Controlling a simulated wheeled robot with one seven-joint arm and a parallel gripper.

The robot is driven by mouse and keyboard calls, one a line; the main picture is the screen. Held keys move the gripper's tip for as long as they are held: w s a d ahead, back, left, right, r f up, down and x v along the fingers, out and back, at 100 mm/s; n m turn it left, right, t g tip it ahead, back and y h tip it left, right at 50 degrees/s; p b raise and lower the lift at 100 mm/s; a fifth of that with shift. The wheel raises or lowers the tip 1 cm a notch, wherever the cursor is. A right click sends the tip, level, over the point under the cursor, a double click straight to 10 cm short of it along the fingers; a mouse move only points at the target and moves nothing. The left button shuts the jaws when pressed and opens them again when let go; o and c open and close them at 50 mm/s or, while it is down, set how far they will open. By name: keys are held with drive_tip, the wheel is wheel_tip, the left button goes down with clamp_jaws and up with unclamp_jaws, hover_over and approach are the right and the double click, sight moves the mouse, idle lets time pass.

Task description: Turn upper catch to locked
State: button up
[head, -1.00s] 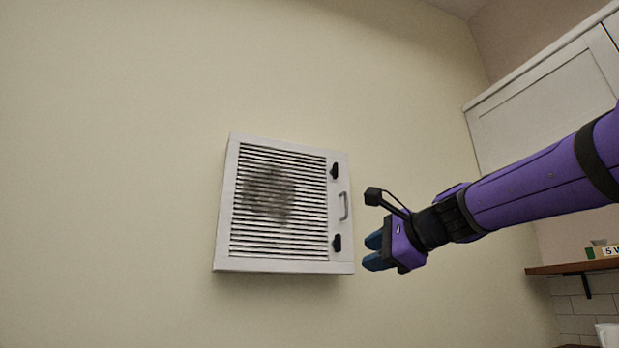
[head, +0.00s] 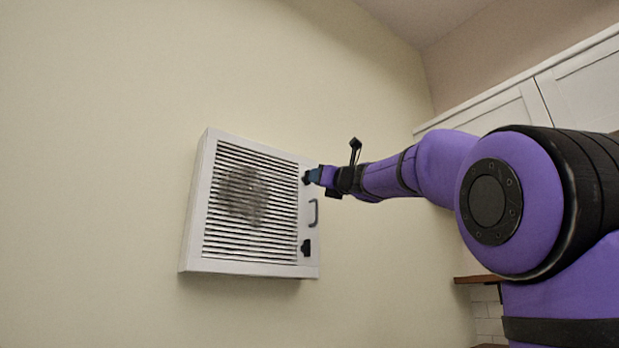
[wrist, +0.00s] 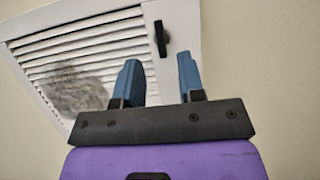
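A white louvred vent panel (head: 190,240) with a grey smudge on its slats is mounted on the wall. The upper catch (head: 307,177), a small black knob, is on its right frame strip, partly hidden by my gripper in the head view. In the wrist view the upper catch (wrist: 161,38) stands roughly upright, ahead of my gripper (wrist: 160,78) and between the lines of its two fingers. The blue fingers are apart with nothing between them. The lower catch (head: 306,248) is black and sits near the bottom right.
A grey handle (head: 313,213) sits between the two catches on the frame strip. White cabinets (head: 577,88) hang at the right, above a wooden shelf (head: 480,280). The wall left of the panel is bare.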

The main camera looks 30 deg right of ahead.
sight(304, 180)
drive_tip(key=x, duration=0.5)
drive_tip(key=shift+w+r, duration=0.15)
drive_tip(key=shift+w, duration=0.15)
clamp_jaws()
